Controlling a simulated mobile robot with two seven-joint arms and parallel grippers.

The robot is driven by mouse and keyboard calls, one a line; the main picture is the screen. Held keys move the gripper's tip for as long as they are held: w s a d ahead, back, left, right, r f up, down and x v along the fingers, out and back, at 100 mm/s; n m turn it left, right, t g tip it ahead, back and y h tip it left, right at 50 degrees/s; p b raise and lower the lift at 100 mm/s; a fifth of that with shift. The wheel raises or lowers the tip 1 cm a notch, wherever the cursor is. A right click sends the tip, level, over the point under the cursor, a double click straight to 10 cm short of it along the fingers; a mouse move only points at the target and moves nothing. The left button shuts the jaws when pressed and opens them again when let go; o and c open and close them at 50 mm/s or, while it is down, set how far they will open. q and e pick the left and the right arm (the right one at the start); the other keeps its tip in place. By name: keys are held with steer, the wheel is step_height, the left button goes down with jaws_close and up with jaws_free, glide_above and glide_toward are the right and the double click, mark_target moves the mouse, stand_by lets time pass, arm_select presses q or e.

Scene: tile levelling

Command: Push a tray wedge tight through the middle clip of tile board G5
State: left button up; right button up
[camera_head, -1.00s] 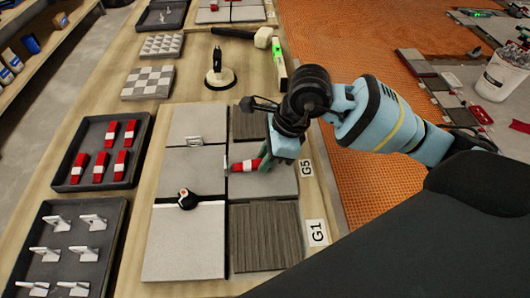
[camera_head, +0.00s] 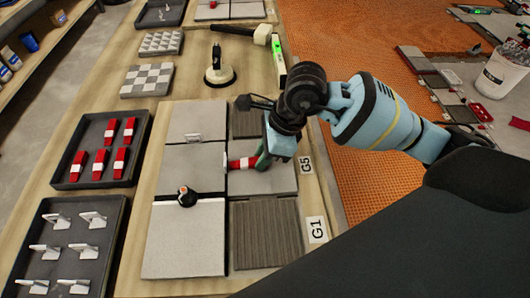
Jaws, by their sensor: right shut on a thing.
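My right gripper (camera_head: 260,158) is shut on a red wedge (camera_head: 240,163) with a white band, which lies flat and points left. The wedge's tip is at the white middle clip (camera_head: 226,160) in the joint between tiles; how far it is through I cannot tell. Another white clip (camera_head: 193,137) stands at the far joint. A black cap (camera_head: 187,196) sits at the near joint. My left gripper is not in view.
A black tray (camera_head: 102,148) holds several red wedges, and a nearer tray (camera_head: 71,245) holds several white clips. A suction lifter (camera_head: 219,70), a mallet (camera_head: 240,32) and a green-lit level (camera_head: 279,58) lie beyond the board. Orange mat lies right of the bench.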

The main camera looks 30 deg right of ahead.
mark_target(238, 164)
steer(key=shift+w+a+r, duration=0.1)
steer(key=shift+w+a, duration=0.2)
steer(key=shift+a, duration=0.4)
steer(key=shift+w+a+f, duration=0.1)
steer(key=shift+w+a, duration=0.2)
steer(key=shift+a, duration=0.35)
steer(key=shift+w+a+r, duration=0.1)
steer(key=shift+w+a, duration=0.2)
steer(key=shift+a, duration=0.4)
stand_by(1.8)
steer(key=o, duration=0.9)
steer(key=shift+o, duration=0.2)
steer(key=shift+v, duration=3.9)
